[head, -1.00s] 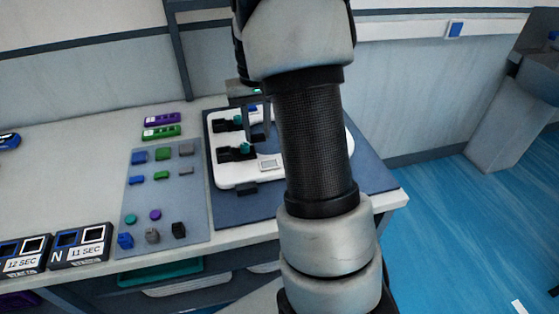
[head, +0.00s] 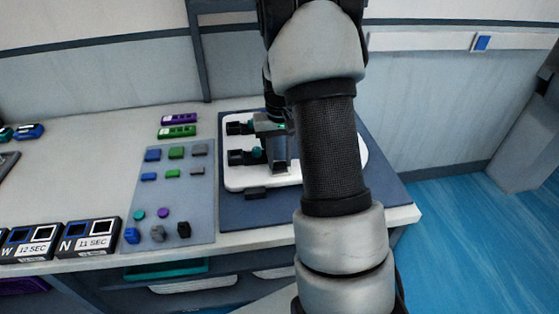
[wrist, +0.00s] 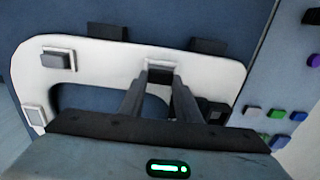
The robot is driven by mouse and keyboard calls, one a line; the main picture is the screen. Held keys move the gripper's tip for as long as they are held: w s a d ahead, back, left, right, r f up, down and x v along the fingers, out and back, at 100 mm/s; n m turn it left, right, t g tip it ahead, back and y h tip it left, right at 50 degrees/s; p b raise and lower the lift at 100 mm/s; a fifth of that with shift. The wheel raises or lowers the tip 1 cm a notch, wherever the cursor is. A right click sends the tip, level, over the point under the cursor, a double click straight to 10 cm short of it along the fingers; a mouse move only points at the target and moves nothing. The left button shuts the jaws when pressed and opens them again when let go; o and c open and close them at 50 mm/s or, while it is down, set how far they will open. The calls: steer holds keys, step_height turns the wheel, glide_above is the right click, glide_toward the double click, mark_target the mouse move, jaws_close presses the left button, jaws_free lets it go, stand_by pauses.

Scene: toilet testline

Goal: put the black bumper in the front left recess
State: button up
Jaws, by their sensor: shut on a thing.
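The white toilet seat (head: 235,179) lies on a dark blue mat, and it also shows in the wrist view (wrist: 125,58). My gripper (head: 279,170) reaches down over the seat. In the wrist view its two fingers (wrist: 160,80) are closed on the black bumper (wrist: 160,72), a small dark block. The bumper is at a white-framed recess on the seat's rim; I cannot tell whether it is fully seated. Grey bumpers sit in two other recesses, one at the upper left (wrist: 57,60) and one at the far left (wrist: 36,116). In the head view my gripper hides the bumper.
Black hinge parts (head: 240,157) with teal knobs stand at the seat's left. A grey-blue board (head: 160,190) with several small coloured pieces lies left of the mat (head: 235,212). Dark tabs (wrist: 107,31) border the seat. Timer boxes (head: 90,236) stand at the front left.

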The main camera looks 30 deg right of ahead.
steer(key=shift+f, duration=0.4)
steer(key=shift+f, duration=0.2)
steer(key=o, duration=1)
steer(key=shift+r, duration=0.15)
